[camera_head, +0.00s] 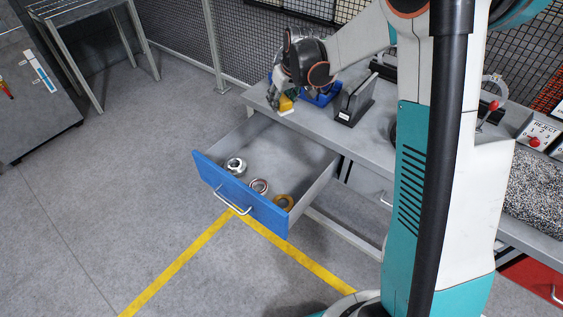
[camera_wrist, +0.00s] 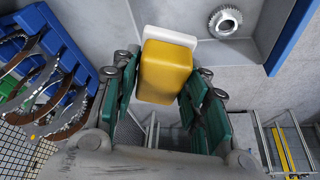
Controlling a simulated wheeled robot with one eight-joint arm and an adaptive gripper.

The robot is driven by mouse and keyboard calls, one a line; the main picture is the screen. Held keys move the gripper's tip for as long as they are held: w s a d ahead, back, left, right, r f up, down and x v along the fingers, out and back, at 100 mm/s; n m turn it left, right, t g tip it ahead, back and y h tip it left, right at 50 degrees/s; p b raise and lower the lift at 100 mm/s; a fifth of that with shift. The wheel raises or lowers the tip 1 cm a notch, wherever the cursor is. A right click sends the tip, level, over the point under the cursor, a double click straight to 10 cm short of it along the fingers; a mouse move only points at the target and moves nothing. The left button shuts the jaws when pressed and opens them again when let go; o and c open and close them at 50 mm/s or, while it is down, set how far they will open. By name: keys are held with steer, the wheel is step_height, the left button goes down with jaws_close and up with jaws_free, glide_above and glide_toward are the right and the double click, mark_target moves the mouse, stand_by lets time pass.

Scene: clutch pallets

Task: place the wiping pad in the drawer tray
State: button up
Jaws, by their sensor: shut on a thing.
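The wiping pad (camera_head: 286,105) is a yellow block with a white layer, and it shows large in the wrist view (camera_wrist: 166,72). My gripper (camera_head: 284,97) is shut on it, with green finger pads on both sides of the yellow block in the wrist view (camera_wrist: 161,92). In the head view it is by the bench's front edge, near the back of the drawer. The drawer tray (camera_head: 262,150) is pulled out, grey inside with a blue front. Whether the pad touches anything below cannot be told.
A toothed metal part (camera_head: 235,165), a reddish ring (camera_head: 260,186) and a brass ring (camera_head: 284,203) lie near the drawer's front; its back and middle are clear. A blue rack (camera_head: 322,95) and a grey holder (camera_head: 354,103) stand on the bench (camera_head: 372,138).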

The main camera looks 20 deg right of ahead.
mark_target(280, 161)
step_height(280, 161, down, 28)
steer(key=b, duration=0.9)
steer(key=shift+r, duration=0.15)
steer(key=shift+r, duration=0.1)
steer(key=o, duration=0.6)
steer(key=shift+f, duration=0.2)
steer(key=o, duration=0.4)
steer(key=shift+r, duration=0.1)
